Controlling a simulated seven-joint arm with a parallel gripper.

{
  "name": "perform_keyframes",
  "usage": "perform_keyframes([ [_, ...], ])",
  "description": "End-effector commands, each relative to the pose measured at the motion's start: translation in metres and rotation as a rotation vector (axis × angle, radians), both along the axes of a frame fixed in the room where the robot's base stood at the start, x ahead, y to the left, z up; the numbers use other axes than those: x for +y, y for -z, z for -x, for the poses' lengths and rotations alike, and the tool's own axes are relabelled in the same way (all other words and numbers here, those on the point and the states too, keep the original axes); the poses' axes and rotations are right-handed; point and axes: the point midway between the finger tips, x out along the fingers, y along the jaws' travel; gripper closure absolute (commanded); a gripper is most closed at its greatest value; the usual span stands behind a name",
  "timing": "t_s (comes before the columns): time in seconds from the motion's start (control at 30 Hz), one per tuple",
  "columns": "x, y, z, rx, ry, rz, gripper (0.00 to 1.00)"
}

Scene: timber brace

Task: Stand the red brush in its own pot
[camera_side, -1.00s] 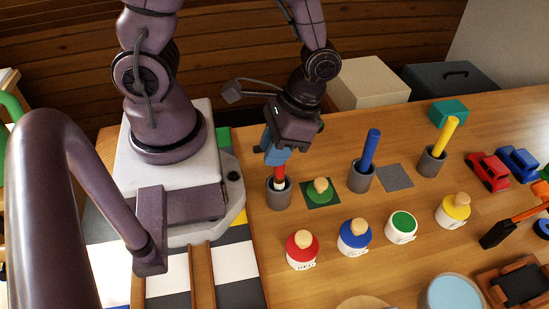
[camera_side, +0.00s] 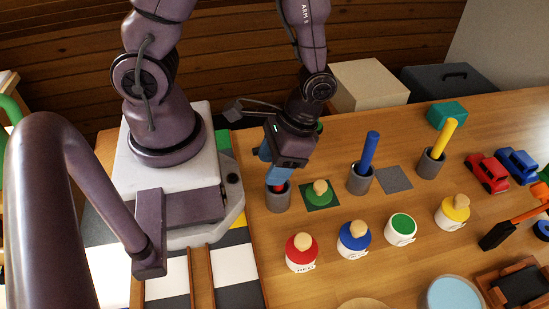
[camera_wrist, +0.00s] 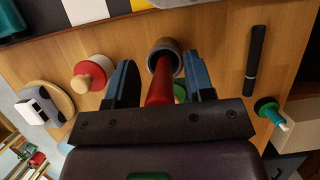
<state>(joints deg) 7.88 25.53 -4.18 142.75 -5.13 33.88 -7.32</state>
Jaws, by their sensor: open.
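The red brush (camera_wrist: 160,85) shows in the wrist view as a red handle running between my fingers into the mouth of a grey pot (camera_wrist: 166,48). In the side view only a short red part of the brush (camera_side: 277,187) shows at the rim of the same grey pot (camera_side: 278,200). My gripper (camera_side: 274,172) is low, just above that pot. In the wrist view my gripper (camera_wrist: 160,85) is open, with one blue finger on each side of the handle and a gap to each. The brush's lower end is hidden in the pot.
Grey pots with a blue brush (camera_side: 369,150) and a yellow brush (camera_side: 445,132) stand to the right. A green lid (camera_side: 319,194) lies beside the red brush's pot. Paint jars, including a red-lidded one (camera_side: 301,253), stand in front. A dark rod (camera_wrist: 256,60) lies nearby.

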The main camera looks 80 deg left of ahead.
Motion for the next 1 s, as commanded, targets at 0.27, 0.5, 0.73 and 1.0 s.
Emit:
perform_keyframes([
  [0.27,0.0,-0.025,-0.01,-0.008,0.0,0.001,0.52],
  [0.5,0.0,-0.074,-0.031,-0.009,-0.001,0.001,0.52],
  [0.73,0.0,-0.106,-0.043,-0.003,-0.001,0.001,0.52],
  [1.0,0.008,-0.138,-0.049,-0.137,-0.002,0.012,0.52],
])
